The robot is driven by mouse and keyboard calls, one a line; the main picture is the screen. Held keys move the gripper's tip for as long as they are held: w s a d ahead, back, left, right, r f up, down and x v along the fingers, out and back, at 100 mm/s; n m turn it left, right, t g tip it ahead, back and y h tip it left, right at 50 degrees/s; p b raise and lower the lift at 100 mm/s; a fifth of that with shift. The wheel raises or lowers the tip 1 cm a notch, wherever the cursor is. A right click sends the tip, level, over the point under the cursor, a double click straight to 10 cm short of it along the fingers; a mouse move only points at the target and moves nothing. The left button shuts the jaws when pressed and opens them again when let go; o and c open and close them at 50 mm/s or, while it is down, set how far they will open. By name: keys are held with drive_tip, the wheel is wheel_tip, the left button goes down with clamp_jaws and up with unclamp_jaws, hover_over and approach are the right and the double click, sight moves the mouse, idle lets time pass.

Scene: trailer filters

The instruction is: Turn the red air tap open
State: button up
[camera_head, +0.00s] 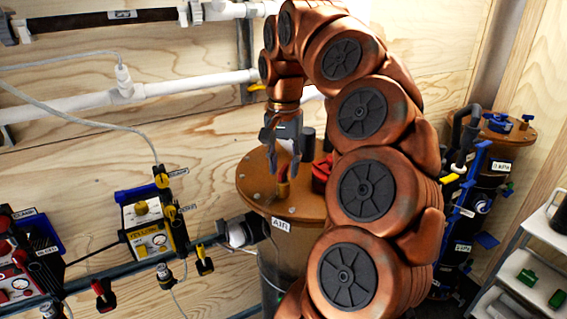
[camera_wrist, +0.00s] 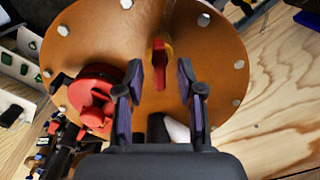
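The red air tap (camera_head: 283,189) stands on the copper-coloured lid of the tank labelled AIR (camera_head: 282,224). In the wrist view the tap (camera_wrist: 159,62) has a narrow red handle on a yellow base, and the handle lies roughly up and down in the picture. My gripper (camera_head: 284,160) points down above the lid, close over the tap. In the wrist view my gripper (camera_wrist: 158,82) is open, with one finger on each side of the handle's line and visible gaps between. I cannot tell the exact height of the fingertips over the handle.
A larger red fitting (camera_wrist: 97,97) sits on the lid close to the left finger. Bolts ring the lid. A yellow control box (camera_head: 149,226) and pipes (camera_head: 110,97) line the wooden wall. Blue-handled filter housings (camera_head: 463,218) stand at the right.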

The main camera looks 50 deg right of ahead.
clamp_jaws()
drive_tip(key=shift+f+n+b, duration=0.1)
drive_tip(key=shift+n+b, duration=0.2)
drive_tip(key=shift+b, duration=0.05)
idle(0.3)
drive_tip(key=shift+n+b, duration=0.5)
drive_tip(key=shift+b, duration=0.05)
drive_tip(key=shift+n+b, duration=0.35)
drive_tip(key=shift+n, duration=0.45)
drive_tip(key=n, duration=0.3)
drive_tip(key=shift+w+a, duration=0.1)
drive_tip(key=shift+a+n, duration=0.1)
drive_tip(key=shift+n, duration=2)
